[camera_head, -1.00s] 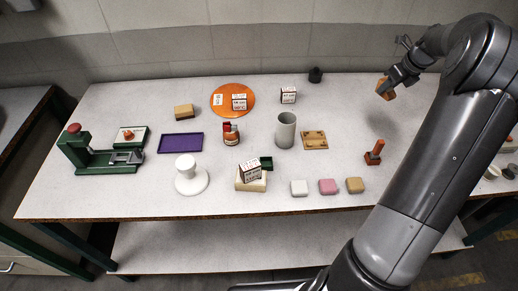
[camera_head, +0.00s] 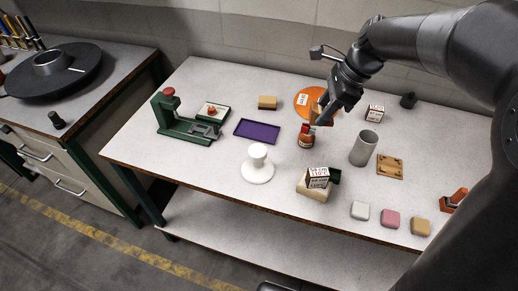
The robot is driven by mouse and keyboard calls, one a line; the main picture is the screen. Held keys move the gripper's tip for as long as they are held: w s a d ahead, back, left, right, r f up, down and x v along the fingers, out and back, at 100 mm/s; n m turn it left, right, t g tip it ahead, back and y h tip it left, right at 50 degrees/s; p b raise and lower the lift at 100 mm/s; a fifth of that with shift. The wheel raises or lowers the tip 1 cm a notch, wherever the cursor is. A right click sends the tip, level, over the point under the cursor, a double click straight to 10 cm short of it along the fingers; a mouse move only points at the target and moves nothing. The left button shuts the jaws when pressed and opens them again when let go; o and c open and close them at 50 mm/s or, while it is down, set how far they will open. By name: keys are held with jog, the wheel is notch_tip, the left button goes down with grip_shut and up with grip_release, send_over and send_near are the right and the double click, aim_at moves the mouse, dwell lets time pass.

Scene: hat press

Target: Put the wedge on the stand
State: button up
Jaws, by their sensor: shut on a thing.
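My gripper (camera_head: 325,112) is shut on an orange-brown piece, which looks like the wedge (camera_head: 317,105). It is partly hidden by the jaws, in front of the orange disc and just above the small red-capped jar in the picture. A white stand (camera_head: 257,168) with a round base and a raised knob stands upright near the front edge of the table, lower left of my gripper. Its top is bare. The wedge is apart from it.
A green press (camera_head: 178,125) and a purple tray (camera_head: 257,130) are to the left. A grey cylinder (camera_head: 364,148) stands right of the jar (camera_head: 306,138). A cream block (camera_head: 314,192) with a printed box on it sits right of the stand. The orange disc (camera_head: 303,92) lies behind.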

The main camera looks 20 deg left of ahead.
jog(key=s+a+n, duration=0.2)
jog(key=s+a, duration=0.2)
send_over(252, 150)
jog(key=d, duration=0.2)
jog(key=shift+g, duration=0.4)
jog(key=f, duration=0.6)
jog(key=shift+w+a+f, duration=0.25)
jog(key=shift+f, duration=2.15)
jog(key=shift+f, duration=0.15)
jog(key=o, duration=1)
